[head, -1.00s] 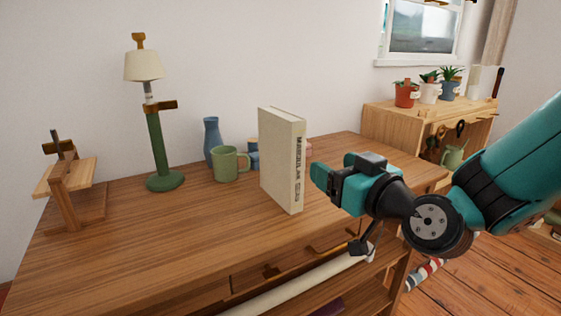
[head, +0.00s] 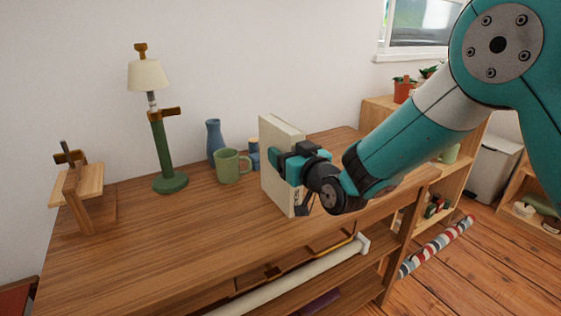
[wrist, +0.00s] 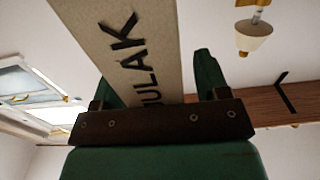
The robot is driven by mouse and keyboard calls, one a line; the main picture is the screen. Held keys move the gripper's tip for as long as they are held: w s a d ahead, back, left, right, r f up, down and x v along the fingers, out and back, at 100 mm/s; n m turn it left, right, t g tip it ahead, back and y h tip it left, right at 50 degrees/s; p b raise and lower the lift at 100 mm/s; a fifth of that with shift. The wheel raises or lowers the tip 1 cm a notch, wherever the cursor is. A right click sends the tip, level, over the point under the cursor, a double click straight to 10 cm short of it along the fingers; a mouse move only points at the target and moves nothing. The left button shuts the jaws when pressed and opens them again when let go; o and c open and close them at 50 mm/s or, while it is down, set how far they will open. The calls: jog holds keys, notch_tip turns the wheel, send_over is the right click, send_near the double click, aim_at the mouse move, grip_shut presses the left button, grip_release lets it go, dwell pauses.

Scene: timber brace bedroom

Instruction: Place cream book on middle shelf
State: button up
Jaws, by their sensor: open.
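The cream book (head: 277,190) stands upright on top of the wooden cabinet, its lettered spine towards my arm. My gripper (head: 281,162) is open at the spine, with a finger on either side of the book as far as the views show. In the wrist view the book (wrist: 140,45) rises between the two green fingers of my gripper (wrist: 158,80), with a clear gap beside the right finger. Below the cabinet top (head: 120,250) there are open shelves, and a shelf (head: 345,268) shows at the right end. My gripper hides part of the spine.
A green lamp (head: 160,150) and a small wooden stand (head: 75,190) are at left. A striped roll (head: 437,246) lies at right.

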jog(key=shift+w, duration=0.1)
grip_shut()
jog(key=shift+r, duration=0.15)
